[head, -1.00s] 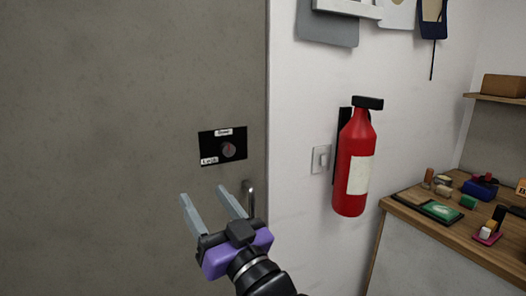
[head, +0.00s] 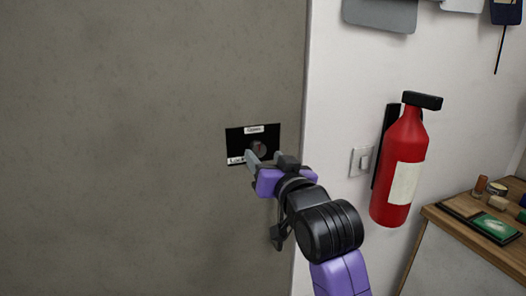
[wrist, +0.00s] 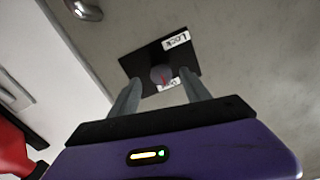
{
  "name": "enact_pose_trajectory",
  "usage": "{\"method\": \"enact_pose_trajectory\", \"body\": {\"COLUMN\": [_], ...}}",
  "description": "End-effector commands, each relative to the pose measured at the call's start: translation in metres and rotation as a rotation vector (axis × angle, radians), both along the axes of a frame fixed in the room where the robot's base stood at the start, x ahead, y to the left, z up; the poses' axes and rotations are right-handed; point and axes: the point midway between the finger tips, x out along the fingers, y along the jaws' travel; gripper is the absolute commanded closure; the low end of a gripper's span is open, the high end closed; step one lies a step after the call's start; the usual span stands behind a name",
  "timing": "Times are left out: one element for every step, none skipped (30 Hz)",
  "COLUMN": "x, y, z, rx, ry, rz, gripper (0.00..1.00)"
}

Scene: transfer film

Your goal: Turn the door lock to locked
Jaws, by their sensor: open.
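The door lock is a black plate (head: 235,140) on the grey door (head: 150,150), with a round knob (head: 259,147) and white labels above it and at its lower left. In the wrist view the plate (wrist: 146,62) shows a "Lock" label (wrist: 176,41) and a second label partly hidden by the knob. The knob (wrist: 162,76) is round and grey with a red mark. My gripper (head: 262,160) is open in front of the plate. In the wrist view its two fingers (wrist: 160,98) lie on either side of the knob's near side; I cannot tell whether they touch it.
A light switch (head: 361,161) and a red fire extinguisher (head: 401,165) are on the white wall to the right. A wooden counter (head: 463,232) with small items stands at the lower right.

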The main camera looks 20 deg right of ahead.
Motion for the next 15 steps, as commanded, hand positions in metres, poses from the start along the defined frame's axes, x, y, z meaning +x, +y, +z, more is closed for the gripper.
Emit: {"method": "enact_pose_trajectory", "body": {"x": [0.008,0.012,0.016,0.019,0.022,0.025,0.027,0.028,0.030,0.030,0.031,0.031,0.031,0.031,0.031], "y": [0.000,0.000,0.000,0.000,0.000,0.000,0.000,0.000,0.000,0.000,0.000,0.000,0.000,0.000,0.000], "z": [0.002,0.002,0.001,0.001,0.001,0.002,0.001,0.001,0.001,0.000,0.000,0.000,0.000,0.000,0.000], "rx": [0.000,0.000,0.000,0.000,0.000,0.000,0.000,0.000,0.000,0.000,0.000,0.000,0.000,0.000,0.000], "ry": [0.000,0.000,0.000,0.000,-0.001,-0.002,-0.001,-0.001,-0.001,-0.001,-0.001,-0.002,-0.002,-0.002,-0.002], "rz": [0.000,0.000,0.000,0.000,0.000,0.000,0.000,0.000,0.000,0.000,0.000,0.000,0.000,0.000,0.000], "gripper": [0.44,0.44,0.44,0.44,0.44,0.44,0.44,0.44,0.44,0.44,0.44,0.44,0.44,0.44,0.44]}}
